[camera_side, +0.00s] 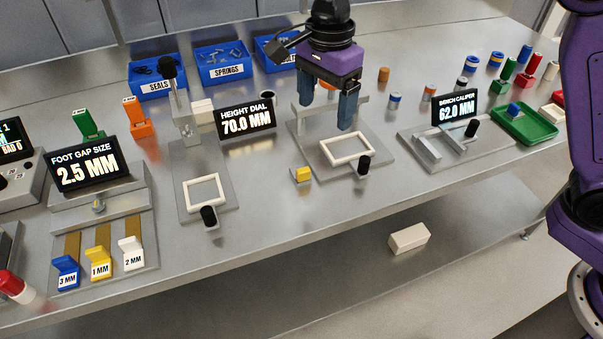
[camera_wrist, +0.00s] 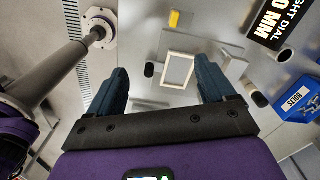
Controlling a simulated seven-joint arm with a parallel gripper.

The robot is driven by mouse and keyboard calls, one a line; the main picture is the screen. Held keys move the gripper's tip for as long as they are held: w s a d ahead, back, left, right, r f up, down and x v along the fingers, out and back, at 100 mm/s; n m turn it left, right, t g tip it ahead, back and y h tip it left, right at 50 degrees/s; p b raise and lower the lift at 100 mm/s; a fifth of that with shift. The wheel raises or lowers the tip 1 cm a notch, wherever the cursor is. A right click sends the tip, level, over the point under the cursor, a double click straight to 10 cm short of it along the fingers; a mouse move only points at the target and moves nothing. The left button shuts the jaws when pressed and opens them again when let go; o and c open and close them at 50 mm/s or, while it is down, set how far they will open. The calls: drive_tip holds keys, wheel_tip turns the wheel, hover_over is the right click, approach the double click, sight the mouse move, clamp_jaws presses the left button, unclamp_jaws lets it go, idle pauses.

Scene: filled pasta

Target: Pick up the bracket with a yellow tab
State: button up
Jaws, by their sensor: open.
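A small grey bracket with a yellow tab (camera_side: 301,174) rests on the bench, just left of the middle fixture plate in the side view. Its yellow tab also shows near the top of the wrist view (camera_wrist: 174,19). My gripper (camera_side: 326,115) is open and empty, pointing down above the back part of the middle fixture. In the wrist view my gripper (camera_wrist: 163,74) has its two fingers wide apart, with the bracket beyond them. The bracket stands apart from both fingers.
The middle fixture has a white frame (camera_side: 347,148) and a black knob (camera_side: 364,165). The height dial display (camera_side: 246,115) stands left of my gripper. The bench caliper display (camera_side: 455,107) and a green tray (camera_side: 524,123) are right. Bare bench surrounds the bracket's front and left.

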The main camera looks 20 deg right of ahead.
drive_tip(key=w+a+m, duration=0.2)
drive_tip(key=w+m, duration=0.1)
drive_tip(key=m, duration=0.1)
approach(300, 166)
drive_tip(key=s+f, duration=0.2)
drive_tip(key=shift+s, duration=0.4)
drive_tip(key=shift+w+a+f, duration=0.1)
drive_tip(key=shift+a+f, duration=0.05)
drive_tip(key=shift+f, duration=0.75)
drive_tip(key=shift+w+a+f, duration=0.1)
drive_tip(key=shift+w+f, duration=0.05)
drive_tip(key=shift+f, duration=0.8)
drive_tip(key=shift+w+a+f, duration=0.1)
drive_tip(key=shift+a+f, duration=0.05)
drive_tip(key=shift+f, duration=0.75)
drive_tip(key=c, duration=1.1)
